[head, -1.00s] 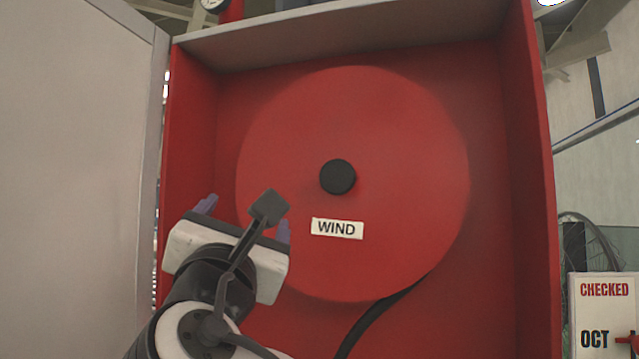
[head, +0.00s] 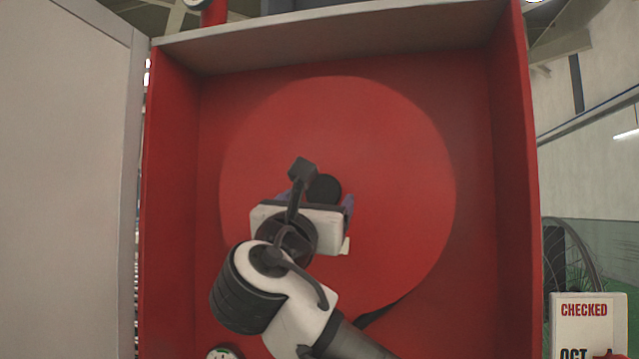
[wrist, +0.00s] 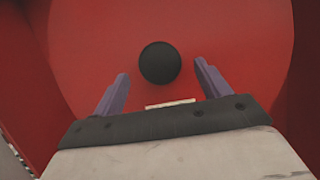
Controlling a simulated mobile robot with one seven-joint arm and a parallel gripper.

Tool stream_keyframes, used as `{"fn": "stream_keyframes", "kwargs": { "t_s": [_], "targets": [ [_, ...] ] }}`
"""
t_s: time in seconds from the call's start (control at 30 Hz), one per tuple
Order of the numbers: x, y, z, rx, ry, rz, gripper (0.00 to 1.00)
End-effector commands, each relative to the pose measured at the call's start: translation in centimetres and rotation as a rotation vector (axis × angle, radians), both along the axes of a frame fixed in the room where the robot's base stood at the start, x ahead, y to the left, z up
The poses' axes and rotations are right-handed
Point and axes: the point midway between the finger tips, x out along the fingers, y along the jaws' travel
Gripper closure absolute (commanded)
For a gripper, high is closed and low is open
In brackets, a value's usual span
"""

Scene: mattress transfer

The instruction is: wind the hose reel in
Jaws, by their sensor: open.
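The hose reel (head: 410,200) is a large red disc inside an open red cabinet. A round black hub (head: 326,188) sits at its middle, partly hidden by my arm in the head view. In the wrist view the black hub (wrist: 160,63) lies beyond and between the two purple fingers of my gripper (wrist: 160,70). My gripper (head: 322,195) is open and empty, in front of the reel's middle; contact with the hub cannot be told. The WIND label is mostly hidden behind my gripper, with one white edge (head: 345,246) showing. The black hose (head: 385,312) leaves the disc at lower right.
The red cabinet (head: 515,200) has side walls and a grey top edge close around the reel. A grey door panel (head: 65,180) stands at the left. A white CHECKED tag (head: 585,322) is at the lower right.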

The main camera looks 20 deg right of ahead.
Motion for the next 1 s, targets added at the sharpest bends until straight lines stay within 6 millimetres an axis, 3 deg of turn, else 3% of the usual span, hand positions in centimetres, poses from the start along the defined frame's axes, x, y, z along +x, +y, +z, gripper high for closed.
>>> {"fn": "stream_keyframes", "kwargs": {
  "t_s": [0.2, 0.53, 1.0],
  "targets": [
    [1.7, -1.2, 0.9, 0.001, -0.001, 0.000, 0.24],
    [1.9, -1.4, 0.9, 0.001, -0.001, 0.000, 0.24],
    [1.9, -1.4, 0.9, 0.001, -0.001, 0.000, 0.85]
  ]
}}
